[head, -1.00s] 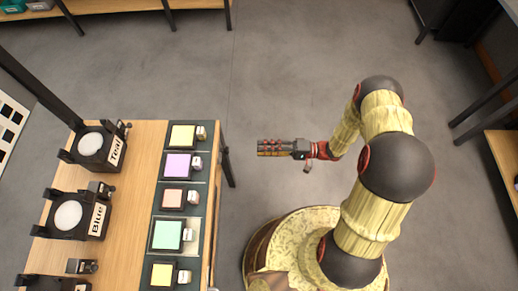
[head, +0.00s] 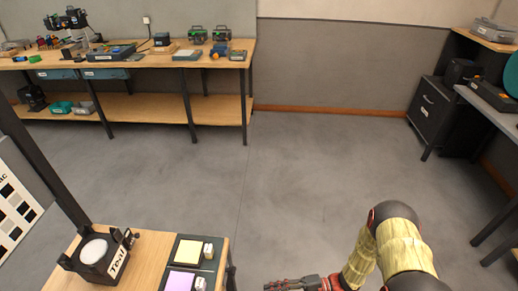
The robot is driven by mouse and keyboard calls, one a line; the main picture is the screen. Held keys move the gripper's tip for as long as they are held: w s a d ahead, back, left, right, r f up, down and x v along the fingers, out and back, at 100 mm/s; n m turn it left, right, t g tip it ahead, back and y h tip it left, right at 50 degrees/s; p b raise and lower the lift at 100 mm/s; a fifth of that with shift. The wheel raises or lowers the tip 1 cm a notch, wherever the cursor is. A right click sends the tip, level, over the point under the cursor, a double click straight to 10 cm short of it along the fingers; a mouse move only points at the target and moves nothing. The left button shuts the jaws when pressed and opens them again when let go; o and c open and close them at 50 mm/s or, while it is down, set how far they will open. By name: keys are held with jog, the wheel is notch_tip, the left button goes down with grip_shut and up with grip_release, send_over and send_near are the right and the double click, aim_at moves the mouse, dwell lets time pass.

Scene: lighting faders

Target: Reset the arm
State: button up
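My gripper (head: 292,284) shows at the bottom edge of the head view, just right of the near wooden table's corner and apart from it. Its lower part is cut off by the frame, and I cannot tell whether its fingers are open or shut. No held object shows. My arm (head: 398,240), pale yellow with dark joints, is bent at the lower right and mostly out of frame.
The near table (head: 150,255) holds a lamp labelled Teal (head: 98,255), a yellow panel (head: 187,251) and a purple panel (head: 181,281). A long workbench (head: 150,66) with equipment stands at the back left. A black cabinet (head: 430,108) stands at right. The grey floor (head: 300,170) between is clear.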

jog(key=s+d+r+n+h+p, duration=0.1)
jog(key=d+r+h, duration=0.3)
jog(key=r, duration=0.3)
jog(key=s+d+r+g+h, duration=0.1)
jog(key=s+d+r+h, duration=0.1)
jog(key=d+r+h, duration=0.45)
jog(key=s+d+r+n+h+p, duration=0.1)
jog(key=d+r+h, duration=0.15)
jog(key=r, duration=0.65)
notch_tip(320, 180, up, 25)
jog(key=s+n+t+h+p, duration=0.1)
jog(key=s+n+t+h, duration=0.1)
jog(key=t, duration=0.6)
jog(key=shift+s+d+f+n+t+h+p, duration=0.2)
jog(key=shift+s+d+n+t+h+p, duration=0.1)
jog(key=shift+d+n+h, duration=0.25)
jog(key=shift+a, duration=0.15)
jog(key=shift+c, duration=1.2)
